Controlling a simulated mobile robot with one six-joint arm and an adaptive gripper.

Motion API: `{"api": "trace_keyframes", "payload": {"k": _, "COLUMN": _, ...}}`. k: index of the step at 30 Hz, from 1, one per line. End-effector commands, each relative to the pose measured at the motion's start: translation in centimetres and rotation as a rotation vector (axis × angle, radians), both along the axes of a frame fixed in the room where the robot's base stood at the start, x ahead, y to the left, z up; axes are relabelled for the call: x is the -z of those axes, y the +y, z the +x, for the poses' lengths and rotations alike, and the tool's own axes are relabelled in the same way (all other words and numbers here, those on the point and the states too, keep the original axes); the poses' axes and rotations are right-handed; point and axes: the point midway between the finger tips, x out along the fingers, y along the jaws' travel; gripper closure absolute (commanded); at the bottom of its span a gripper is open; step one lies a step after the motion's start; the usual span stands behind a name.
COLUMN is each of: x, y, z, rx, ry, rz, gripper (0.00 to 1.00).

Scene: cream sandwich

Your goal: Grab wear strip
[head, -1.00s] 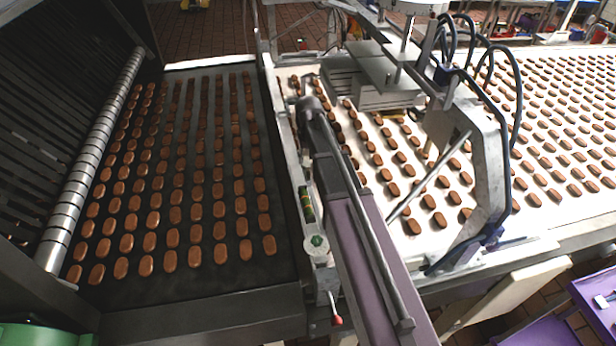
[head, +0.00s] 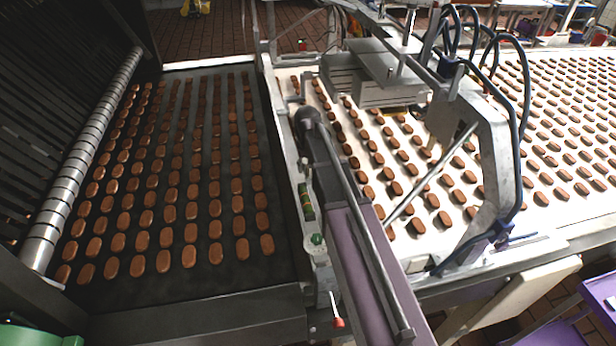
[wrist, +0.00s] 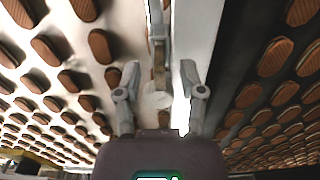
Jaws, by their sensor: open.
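My gripper (wrist: 160,72) is open in the wrist view, with one finger on each side. Between and beyond the fingers is a narrow tan-grey upright strip (wrist: 160,62), which may be the wear strip. A pale rounded piece lies just below it, and nothing is clearly held. I cannot tell whether the fingers touch the strip. In the head view my arm reaches along the rail between the two belts, and the fingers are hidden at its far end. No wear strip can be made out for certain there.
A dark belt (head: 225,277) with rows of brown bars lies left, and a white belt (head: 330,110) with more bars lies right. A grey gantry (head: 497,130) with hoses stands over the white belt. A small green-brown piece (head: 306,203) and a red-tipped lever (head: 338,322) are near my arm.

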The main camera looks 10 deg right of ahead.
Motion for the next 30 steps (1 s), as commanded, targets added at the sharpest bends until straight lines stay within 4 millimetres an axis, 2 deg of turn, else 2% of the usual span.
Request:
{"api": "trace_keyframes", "payload": {"k": 16, "x": 0.0, "y": 0.06, "z": 0.0, "rx": -0.001, "ry": 0.0, "rz": 0.0, "gripper": 0.49}}
{"api": "trace_keyframes", "payload": {"k": 17, "x": 0.0, "y": 0.06, "z": 0.0, "rx": -0.001, "ry": 0.0, "rz": 0.0, "gripper": 0.52}}
{"api": "trace_keyframes", "payload": {"k": 21, "x": 0.0, "y": 0.07, "z": 0.01, "rx": -0.001, "ry": 0.0, "rz": 0.0, "gripper": 0.93}}
{"api": "trace_keyframes", "payload": {"k": 22, "x": 0.0, "y": 0.08, "z": 0.01, "rx": -0.001, "ry": 0.0, "rz": 0.0, "gripper": 1.0}}
{"api": "trace_keyframes", "payload": {"k": 30, "x": 0.0, "y": 0.09, "z": 0.0, "rx": -0.001, "ry": 0.0, "rz": 0.0, "gripper": 1.0}}
